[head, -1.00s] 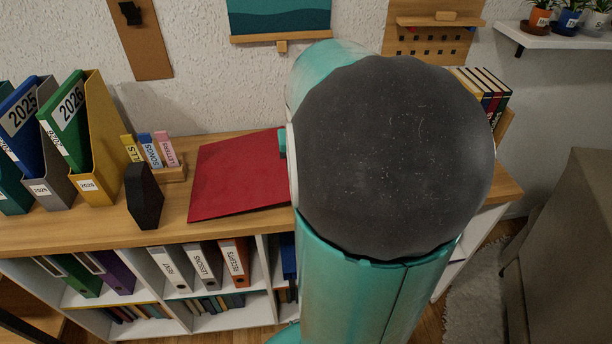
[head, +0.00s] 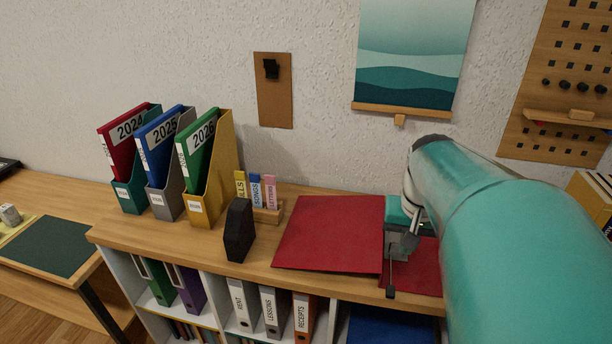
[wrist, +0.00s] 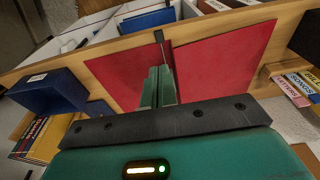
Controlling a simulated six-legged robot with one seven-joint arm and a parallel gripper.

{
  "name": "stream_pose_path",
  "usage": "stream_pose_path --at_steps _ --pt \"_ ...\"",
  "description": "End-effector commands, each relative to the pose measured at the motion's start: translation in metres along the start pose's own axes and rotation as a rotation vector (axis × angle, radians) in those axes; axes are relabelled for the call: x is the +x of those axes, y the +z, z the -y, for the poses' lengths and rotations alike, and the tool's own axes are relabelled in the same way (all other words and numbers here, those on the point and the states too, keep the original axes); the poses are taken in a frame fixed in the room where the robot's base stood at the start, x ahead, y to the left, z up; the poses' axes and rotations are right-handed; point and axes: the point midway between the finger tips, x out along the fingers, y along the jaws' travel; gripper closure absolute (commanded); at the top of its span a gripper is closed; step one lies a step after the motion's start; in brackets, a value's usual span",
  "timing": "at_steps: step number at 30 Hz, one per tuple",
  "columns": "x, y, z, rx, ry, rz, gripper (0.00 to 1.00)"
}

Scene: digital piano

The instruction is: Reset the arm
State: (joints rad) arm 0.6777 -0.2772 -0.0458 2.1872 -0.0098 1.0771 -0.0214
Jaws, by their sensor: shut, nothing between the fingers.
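My arm, teal, reaches in from the right of the head view. My gripper (head: 396,248) is over the red folder (head: 328,232) on the wooden shelf top, and part of the folder is hidden behind it. In the wrist view my gripper (wrist: 160,72) shows its two green fingers together, with nothing between them. The red folder (wrist: 225,50) spreads to both sides of the fingers there. A thin dark strip with a black end (head: 390,292) shows just below my gripper at the shelf's front edge. I cannot tell whether the fingers touch the folder.
Magazine files with binders (head: 205,175), a black bookend-like block (head: 239,230) and small labelled booklets (head: 256,190) stand left of the folder. A blue box (wrist: 48,92) sits on the shelf in the wrist view. A picture (head: 415,55) and pegboard (head: 570,90) hang behind.

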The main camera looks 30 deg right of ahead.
Motion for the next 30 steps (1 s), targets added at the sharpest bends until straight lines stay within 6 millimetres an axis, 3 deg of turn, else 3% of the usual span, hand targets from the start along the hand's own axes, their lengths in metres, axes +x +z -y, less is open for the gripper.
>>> stream_pose_path --at_steps 7,11,14,21,27,30 --pt "-0.001 0.001 0.003 -0.008 -0.001 -0.004 1.00" --pt "-0.006 0.009 0.028 -0.076 -0.014 -0.038 1.00" --pt "-0.014 0.026 0.062 -0.176 -0.037 -0.086 1.00" --pt "-0.030 0.089 0.142 -0.457 -0.128 -0.223 1.00" --pt "-0.036 0.135 0.176 -0.624 -0.202 -0.304 1.00" --pt "-0.037 0.145 0.182 -0.659 -0.220 -0.322 1.00"
